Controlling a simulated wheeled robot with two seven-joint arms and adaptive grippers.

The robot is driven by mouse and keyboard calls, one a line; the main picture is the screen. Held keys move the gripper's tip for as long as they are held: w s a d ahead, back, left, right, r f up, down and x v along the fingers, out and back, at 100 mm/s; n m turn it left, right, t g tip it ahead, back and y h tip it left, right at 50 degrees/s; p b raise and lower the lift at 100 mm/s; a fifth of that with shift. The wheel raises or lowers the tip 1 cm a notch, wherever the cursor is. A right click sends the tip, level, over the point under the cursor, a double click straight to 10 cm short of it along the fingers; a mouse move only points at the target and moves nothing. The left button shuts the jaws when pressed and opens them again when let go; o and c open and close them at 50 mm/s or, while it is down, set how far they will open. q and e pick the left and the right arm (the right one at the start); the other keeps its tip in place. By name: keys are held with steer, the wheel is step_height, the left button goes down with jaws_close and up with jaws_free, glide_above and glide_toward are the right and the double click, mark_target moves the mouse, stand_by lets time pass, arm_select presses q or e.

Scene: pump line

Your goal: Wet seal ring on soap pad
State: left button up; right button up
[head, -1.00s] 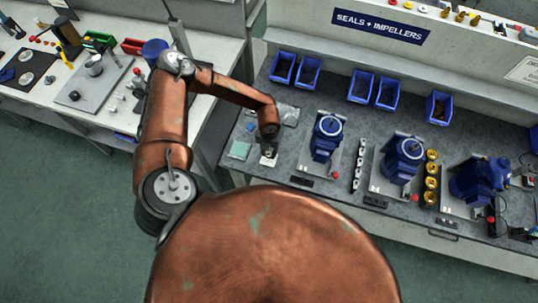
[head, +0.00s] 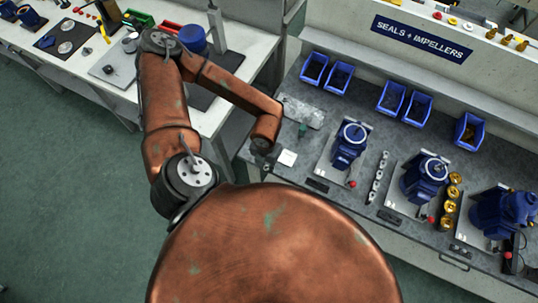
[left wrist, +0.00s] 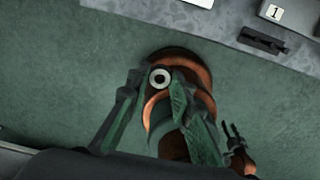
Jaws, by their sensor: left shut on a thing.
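My left gripper (left wrist: 160,88) is shut on a small pale seal ring (left wrist: 160,77) with a dark centre, held between the fingertips in the left wrist view. Green floor and copper parts of my body lie behind it, so the ring is in the air. In the head view the gripper (head: 262,148) is mostly hidden beneath my wrist at the bench's front left corner. A white square (head: 287,157) lies on the bench just right of it. I cannot make out the soap pad for certain. A dark gripper-like shape (left wrist: 237,145), probably my right one, shows small and unclear.
The grey bench (head: 330,205) carries blue pumps (head: 350,140) on plates to the right, with a row of small pale parts (head: 378,178) between two of them. Blue bins (head: 340,77) stand behind. A white table (head: 225,105) is at the left. A grey plate (head: 302,112) lies nearby.

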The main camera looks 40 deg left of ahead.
arm_select(q)
steer(key=shift+o, duration=1.3)
steer(key=c, duration=0.4)
